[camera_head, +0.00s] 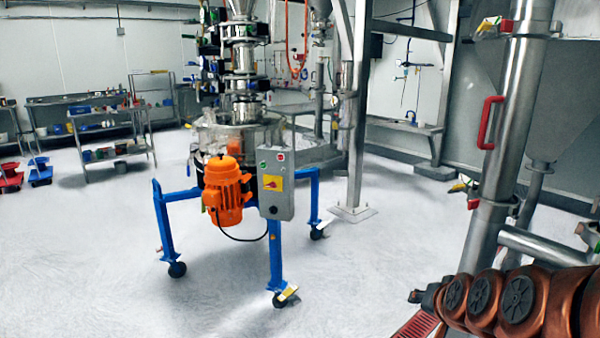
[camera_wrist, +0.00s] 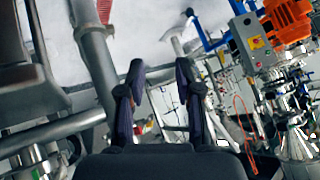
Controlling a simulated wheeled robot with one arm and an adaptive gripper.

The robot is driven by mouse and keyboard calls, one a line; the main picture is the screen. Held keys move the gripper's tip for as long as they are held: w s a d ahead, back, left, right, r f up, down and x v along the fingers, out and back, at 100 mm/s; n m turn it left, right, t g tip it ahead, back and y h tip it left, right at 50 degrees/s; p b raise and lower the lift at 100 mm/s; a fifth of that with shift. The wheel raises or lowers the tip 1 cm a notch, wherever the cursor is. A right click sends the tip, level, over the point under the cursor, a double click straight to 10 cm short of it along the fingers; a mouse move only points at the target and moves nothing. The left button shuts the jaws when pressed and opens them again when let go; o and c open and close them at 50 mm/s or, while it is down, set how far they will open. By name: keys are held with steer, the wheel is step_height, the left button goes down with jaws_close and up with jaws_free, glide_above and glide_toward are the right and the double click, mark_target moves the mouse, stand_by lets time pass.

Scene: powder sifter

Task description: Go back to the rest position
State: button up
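My gripper (camera_wrist: 160,68) shows in the wrist view with its two dark fingers apart and nothing between them. My copper-coloured arm (camera_head: 522,302) reaches in from the lower right of the head view. The powder sifter (camera_head: 237,133) stands left of centre in the head view, on a blue wheeled frame (camera_head: 165,222). It carries an orange motor (camera_head: 225,190) and a grey control box (camera_head: 276,192) with a red switch on yellow. In the wrist view the orange motor (camera_wrist: 287,20) and the control box (camera_wrist: 254,42) appear tilted at the upper right, clear of the gripper.
A large steel pipe (camera_head: 512,110) with a red handle (camera_head: 488,122) rises close to my arm. A steel post (camera_head: 357,110) stands behind the sifter. Shelves (camera_head: 110,128) and red and blue bins (camera_head: 40,172) are at the far left. The front left floor is clear.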

steer(key=s+a+n+g+y+p, duration=0.1)
steer(key=s+a+n+g+p, duration=0.1)
steer(key=s+a+g, duration=0.3)
steer(key=s+a+n+p, duration=0.1)
steer(key=s+a+p, duration=0.1)
steer(key=s, duration=0.5)
steer(key=s+r+n+g+p, duration=0.1)
steer(key=s+r+g+p, duration=0.1)
steer(key=s, duration=0.6)
steer(key=s+a+r+n+g+p, duration=0.1)
steer(key=s+g, duration=0.3)
steer(key=s, duration=0.5)
steer(key=shift+r+n+h+p, duration=0.3)
steer(key=shift+r+n+p, duration=0.1)
steer(key=shift+r+p, duration=0.2)
